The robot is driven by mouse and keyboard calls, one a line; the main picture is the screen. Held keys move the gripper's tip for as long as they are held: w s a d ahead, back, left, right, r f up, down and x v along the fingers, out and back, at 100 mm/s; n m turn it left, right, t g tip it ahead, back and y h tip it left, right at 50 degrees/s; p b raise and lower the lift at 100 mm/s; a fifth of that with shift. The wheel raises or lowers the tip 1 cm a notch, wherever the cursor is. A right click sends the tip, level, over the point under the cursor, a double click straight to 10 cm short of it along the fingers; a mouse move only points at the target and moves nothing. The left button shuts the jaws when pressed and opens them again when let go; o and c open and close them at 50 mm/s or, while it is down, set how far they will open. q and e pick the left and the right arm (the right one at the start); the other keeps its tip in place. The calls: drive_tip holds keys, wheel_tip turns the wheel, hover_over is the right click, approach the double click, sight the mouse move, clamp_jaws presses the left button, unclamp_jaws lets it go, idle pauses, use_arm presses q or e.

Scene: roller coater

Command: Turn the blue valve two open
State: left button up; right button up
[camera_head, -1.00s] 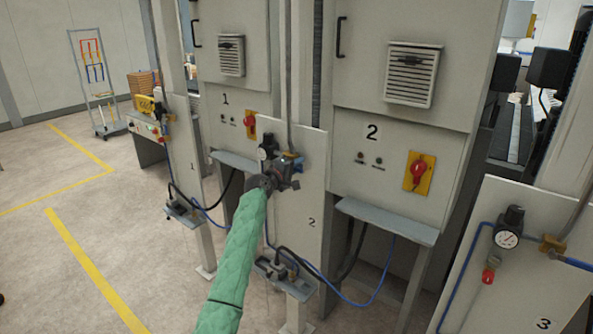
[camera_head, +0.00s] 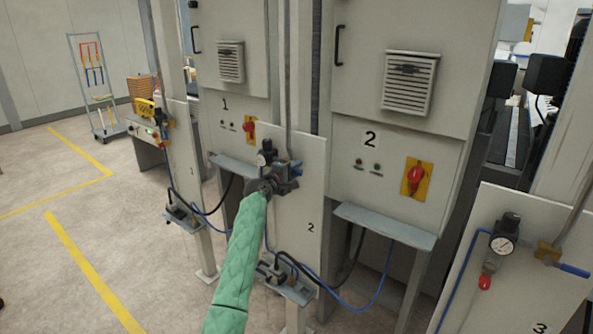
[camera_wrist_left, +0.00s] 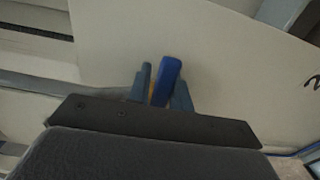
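The blue valve two handle (camera_head: 296,168) is on the upper part of the narrow panel marked 2 (camera_head: 312,200), beside a round gauge (camera_head: 265,159). My left gripper (camera_head: 288,178) is in front of that panel, at the valve, and hides part of its fittings. In the left wrist view the blue handle (camera_wrist_left: 166,82) stands between the two fingertips of my left gripper (camera_wrist_left: 163,90). It is close to the right finger, with a narrow gap and some brass showing toward the left finger. The gripper looks open around it. My right gripper is not in view.
A panel marked 3 (camera_head: 520,290) with its own gauge and blue handle (camera_head: 573,270) stands at the right. Grey shelves (camera_head: 385,226) jut from the cabinets. Blue hoses hang below. Open floor (camera_head: 130,240) lies to the left.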

use_arm(q)
drive_tip(key=shift+o, duration=1.3)
drive_tip(key=shift+a+f, duration=0.1)
drive_tip(key=b+v, duration=0.3)
drive_tip(key=v, duration=0.4)
drive_tip(key=shift+s+a, duration=0.2)
drive_tip(key=shift+s, duration=0.05)
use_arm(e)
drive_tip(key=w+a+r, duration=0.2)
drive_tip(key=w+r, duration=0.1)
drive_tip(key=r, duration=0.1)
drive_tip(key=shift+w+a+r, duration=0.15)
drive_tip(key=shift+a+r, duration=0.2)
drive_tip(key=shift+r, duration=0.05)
